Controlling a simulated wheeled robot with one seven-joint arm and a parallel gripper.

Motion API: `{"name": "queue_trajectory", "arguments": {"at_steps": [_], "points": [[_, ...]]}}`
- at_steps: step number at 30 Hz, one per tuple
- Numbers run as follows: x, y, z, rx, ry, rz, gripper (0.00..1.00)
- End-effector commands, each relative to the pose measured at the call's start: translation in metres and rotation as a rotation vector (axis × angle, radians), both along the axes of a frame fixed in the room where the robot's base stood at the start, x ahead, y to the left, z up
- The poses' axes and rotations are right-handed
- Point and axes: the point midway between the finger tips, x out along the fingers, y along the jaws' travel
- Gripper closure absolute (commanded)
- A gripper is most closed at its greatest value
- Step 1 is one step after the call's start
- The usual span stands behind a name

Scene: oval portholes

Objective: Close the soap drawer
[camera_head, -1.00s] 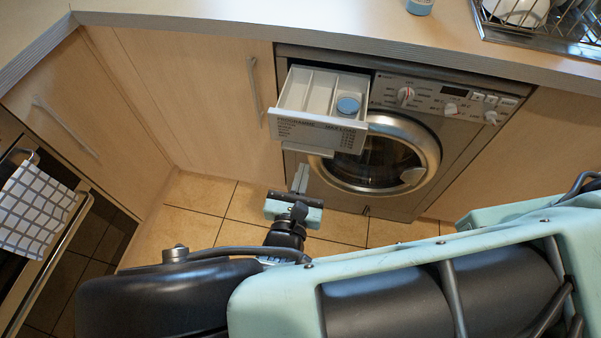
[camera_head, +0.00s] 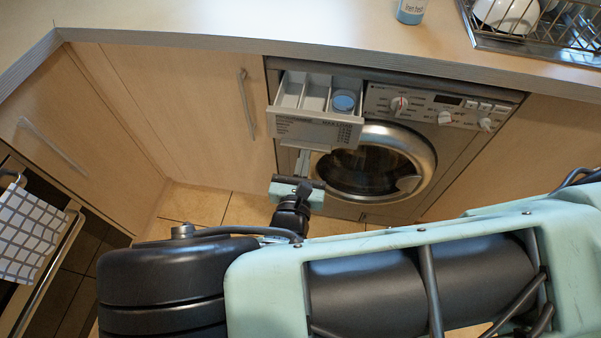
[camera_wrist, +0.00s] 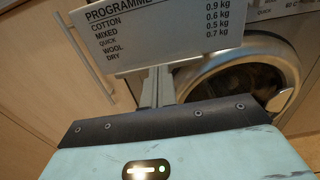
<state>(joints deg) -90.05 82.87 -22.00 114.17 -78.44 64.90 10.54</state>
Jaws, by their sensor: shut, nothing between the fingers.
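The soap drawer (camera_head: 314,127) sticks out from the upper left of the washing machine (camera_head: 440,150), still partly open, with its compartments showing. A round blue piece (camera_head: 344,100) sits in its right compartment. The drawer's printed front (camera_wrist: 150,30) fills the top of the wrist view. My gripper (camera_head: 303,160) is shut and empty, with its fingers pointing at the drawer front's lower edge. In the wrist view the fingertips (camera_wrist: 157,75) reach up to that lower edge. I cannot tell whether they touch it.
The countertop (camera_head: 230,25) overhangs the machine, with a bottle (camera_head: 411,10) and a dish rack (camera_head: 530,35) on it. A cabinet door with a handle (camera_head: 246,103) is just left of the drawer. The round machine door (camera_head: 375,165) is below right.

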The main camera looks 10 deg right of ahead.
Motion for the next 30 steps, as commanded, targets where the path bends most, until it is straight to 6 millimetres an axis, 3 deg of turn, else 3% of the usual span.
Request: {"name": "queue_trajectory", "arguments": {"at_steps": [6, 15, 21, 30], "points": [[0.050, -0.020, 0.002, -0.002, -0.002, -0.004, 1.00], [0.102, -0.038, 0.001, 0.000, 0.000, -0.002, 1.00], [0.119, -0.044, 0.000, 0.000, 0.000, 0.000, 1.00], [0.126, -0.046, 0.001, 0.001, -0.001, -0.002, 1.00]]}}
